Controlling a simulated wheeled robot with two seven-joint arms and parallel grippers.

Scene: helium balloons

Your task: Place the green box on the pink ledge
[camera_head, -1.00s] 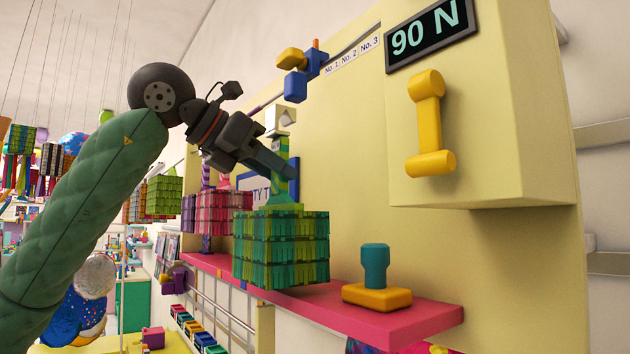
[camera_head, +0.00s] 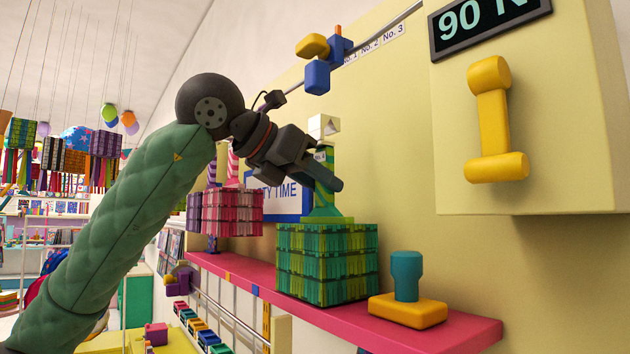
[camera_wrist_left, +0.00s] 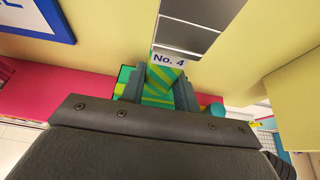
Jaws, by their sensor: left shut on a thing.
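The green box (camera_head: 327,265) is a cube with layered green fringes and a striped green stem (camera_head: 326,206) on top. A white hook piece (camera_head: 323,126) tops the stem. My left gripper (camera_head: 325,180) is shut on the stem; in the left wrist view its fingers (camera_wrist_left: 160,90) flank the striped stem below a "No. 4" label (camera_wrist_left: 169,61). The box stands upright at the pink ledge (camera_head: 455,333), its base at or just above the surface; I cannot tell whether it touches. My right gripper is out of view.
A yellow stamp-like object with a teal knob (camera_head: 407,290) sits on the ledge close right of the box. A pink fringed box (camera_head: 232,212) is farther left. A yellow wall panel with a handle (camera_head: 494,120) juts out at right.

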